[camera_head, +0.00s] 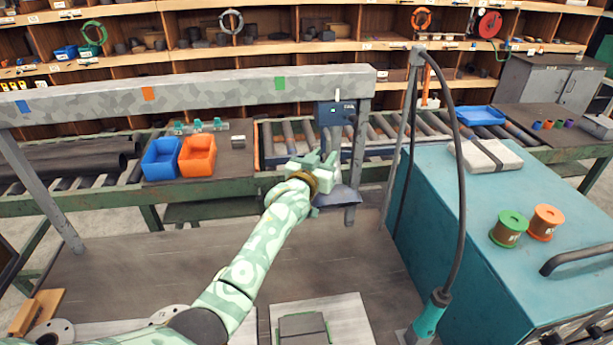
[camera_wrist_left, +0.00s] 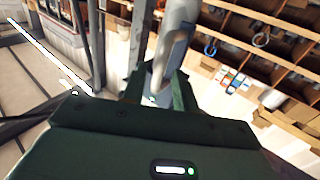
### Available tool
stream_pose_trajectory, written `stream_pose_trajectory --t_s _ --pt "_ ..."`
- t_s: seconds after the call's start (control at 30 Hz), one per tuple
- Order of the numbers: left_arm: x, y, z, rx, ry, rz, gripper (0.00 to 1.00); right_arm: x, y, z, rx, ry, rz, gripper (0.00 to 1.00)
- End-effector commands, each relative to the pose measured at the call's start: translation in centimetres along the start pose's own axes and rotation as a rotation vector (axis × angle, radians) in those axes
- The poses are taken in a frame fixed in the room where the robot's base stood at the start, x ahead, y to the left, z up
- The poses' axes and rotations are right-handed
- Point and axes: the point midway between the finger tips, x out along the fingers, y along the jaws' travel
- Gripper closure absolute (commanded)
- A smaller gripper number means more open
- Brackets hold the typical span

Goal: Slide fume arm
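A grey overhead beam (camera_head: 200,95) with blue, orange and green marks crosses the head view. A dark box (camera_head: 335,113) sits below it near its right end, and a dark hood-like piece (camera_head: 338,197) shows lower down. I take these as parts of the fume arm. My left gripper (camera_head: 320,162) is between the box and the hood. In the left wrist view a grey tube with a curved handle-like part (camera_wrist_left: 172,50) lies between the dark green fingers (camera_wrist_left: 155,90). I cannot tell whether they clamp it. My right gripper is not in view.
A post (camera_head: 358,165) carries the beam's right end. A thin stand with a black hose (camera_head: 460,150) rises to the right, beside a teal cabinet (camera_head: 480,230). Shelves line the back.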

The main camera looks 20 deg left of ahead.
Motion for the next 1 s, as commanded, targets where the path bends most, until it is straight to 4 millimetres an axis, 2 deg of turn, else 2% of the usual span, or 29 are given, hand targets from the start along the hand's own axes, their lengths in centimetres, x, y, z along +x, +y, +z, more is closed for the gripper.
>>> stream_pose_trajectory --t_s 0.3,0.5,0.7,1.0 --pt "-8.4 0.0 0.1 0.000 -0.003 0.000 0.71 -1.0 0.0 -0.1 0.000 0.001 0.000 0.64" --pt "-11.8 0.0 0.1 0.002 -0.002 0.000 0.71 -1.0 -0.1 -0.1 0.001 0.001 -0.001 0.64" --pt "-12.9 0.0 0.1 0.001 -0.002 0.000 0.71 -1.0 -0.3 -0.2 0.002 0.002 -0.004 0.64" --pt "-12.9 0.0 0.1 0.001 -0.001 0.000 0.71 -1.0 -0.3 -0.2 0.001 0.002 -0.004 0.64"
